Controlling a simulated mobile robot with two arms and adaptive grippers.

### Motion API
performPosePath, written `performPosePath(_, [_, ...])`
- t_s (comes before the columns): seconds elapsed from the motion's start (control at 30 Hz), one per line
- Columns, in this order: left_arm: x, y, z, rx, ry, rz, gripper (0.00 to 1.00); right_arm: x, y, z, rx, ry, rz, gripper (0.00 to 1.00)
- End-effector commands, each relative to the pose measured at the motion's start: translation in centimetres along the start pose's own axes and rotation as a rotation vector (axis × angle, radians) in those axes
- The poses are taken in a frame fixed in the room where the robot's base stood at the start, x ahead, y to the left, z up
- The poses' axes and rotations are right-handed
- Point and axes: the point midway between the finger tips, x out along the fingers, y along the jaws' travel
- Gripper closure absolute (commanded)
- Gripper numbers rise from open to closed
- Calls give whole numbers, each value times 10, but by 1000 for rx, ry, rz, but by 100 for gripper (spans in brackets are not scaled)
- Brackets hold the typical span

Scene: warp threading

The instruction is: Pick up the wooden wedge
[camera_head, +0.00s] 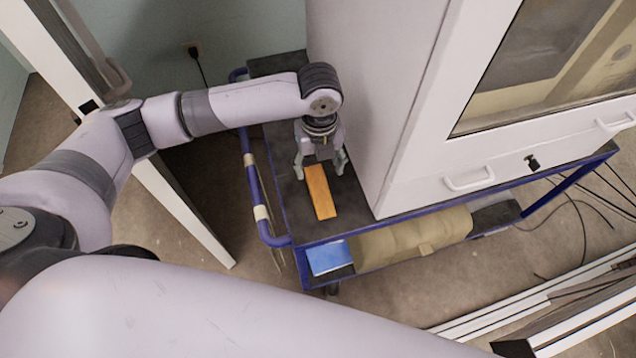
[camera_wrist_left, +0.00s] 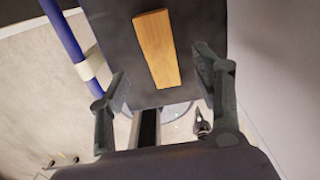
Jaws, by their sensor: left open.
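The wooden wedge (camera_head: 320,192) is an orange-brown slab lying on the dark top of the blue-framed cart, left of the white cabinet. It also shows in the left wrist view (camera_wrist_left: 157,49), at the upper middle. My left gripper (camera_head: 320,172) is open and empty above the cart top, at the wedge's far end. In the left wrist view its two fingers (camera_wrist_left: 160,96) stand apart, with the wedge's lower end between and beyond them. The exact gap between gripper and wedge is hard to tell. My right gripper is in neither view.
The white cabinet (camera_head: 375,75) stands on the cart close right of the wedge. The cart's blue rail (camera_head: 252,185) runs along its left edge. A blue box (camera_head: 329,258) and a beige bundle (camera_head: 415,237) sit on the lower shelf. Cables (camera_head: 583,215) lie on the floor at right.

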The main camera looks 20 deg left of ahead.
Motion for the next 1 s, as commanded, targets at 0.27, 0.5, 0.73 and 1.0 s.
performPosePath(0.27, [22, 0, 0, 0, 1, 1, 40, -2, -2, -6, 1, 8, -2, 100])
performPosePath(0.5, [57, 2, 3, 0, 2, 2, 40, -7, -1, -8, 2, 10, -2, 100])
performPosePath(0.73, [70, 2, 4, 0, -1, 0, 40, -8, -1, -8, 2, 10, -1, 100])
performPosePath(1.0, [70, 2, 4, 0, -1, -1, 48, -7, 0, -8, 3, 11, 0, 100])
